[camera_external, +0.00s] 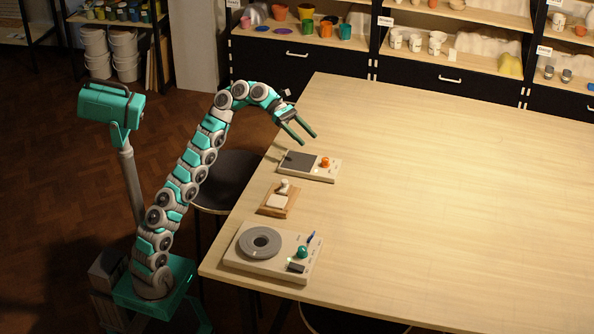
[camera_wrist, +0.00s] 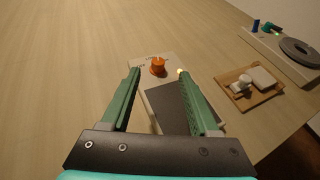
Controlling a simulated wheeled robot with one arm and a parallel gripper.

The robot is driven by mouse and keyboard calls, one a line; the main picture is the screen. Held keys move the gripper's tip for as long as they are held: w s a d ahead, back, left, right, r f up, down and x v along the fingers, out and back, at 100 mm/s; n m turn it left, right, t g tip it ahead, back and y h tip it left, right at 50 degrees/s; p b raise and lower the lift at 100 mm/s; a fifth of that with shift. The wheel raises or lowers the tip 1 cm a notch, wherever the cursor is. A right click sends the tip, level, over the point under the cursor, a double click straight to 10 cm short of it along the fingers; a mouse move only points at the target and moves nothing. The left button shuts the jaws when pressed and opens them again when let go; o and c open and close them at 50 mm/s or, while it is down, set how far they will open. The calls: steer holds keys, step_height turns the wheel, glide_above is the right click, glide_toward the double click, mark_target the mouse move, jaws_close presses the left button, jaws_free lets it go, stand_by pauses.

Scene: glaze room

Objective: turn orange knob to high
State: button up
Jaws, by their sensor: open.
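The orange knob (camera_external: 325,162) stands on the right part of a flat cream device (camera_external: 318,177) with a dark grey plate (camera_external: 299,160), near the table's left edge. My gripper (camera_external: 307,139) is open and empty, above and behind the device in the external view. In the wrist view the orange knob (camera_wrist: 157,66) lies ahead, roughly between the two green fingertips (camera_wrist: 160,70) and apart from them. Part of the dark plate (camera_wrist: 177,106) shows between the fingers.
A wooden tray (camera_external: 264,211) with white items sits in front of the device. Nearer the front is a larger cream device (camera_external: 230,262) with a grey ring and a green knob (camera_external: 302,251). The table's middle and right (camera_external: 450,190) are clear. Stocked shelves (camera_external: 460,45) stand behind.

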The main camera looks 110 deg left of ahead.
mark_target(324, 159)
steer(key=d+n+y+b, duration=0.1)
steer(key=b, duration=0.1)
steer(key=d+n+y+b, duration=0.1)
steer(key=b, duration=0.1)
steer(key=d+f+n+t+y+b, duration=0.1)
steer(key=n+y+b, duration=0.1)
steer(key=b, duration=0.1)
steer(key=shift+s+d, duration=0.3)
steer(key=shift+s, duration=0.1)
steer(key=n+y+b, duration=0.1)
steer(key=w+d+f+n+y+b, duration=0.1)
steer(key=b, duration=0.1)
steer(key=shift+w+a+f, duration=0.15)
steer(key=shift+w, duration=0.5)
steer(key=p+x, duration=0.2)
steer(key=x, duration=0.4)
steer(key=shift+w, duration=0.2)
steer(key=shift+c, duration=0.3)
jaws_close()
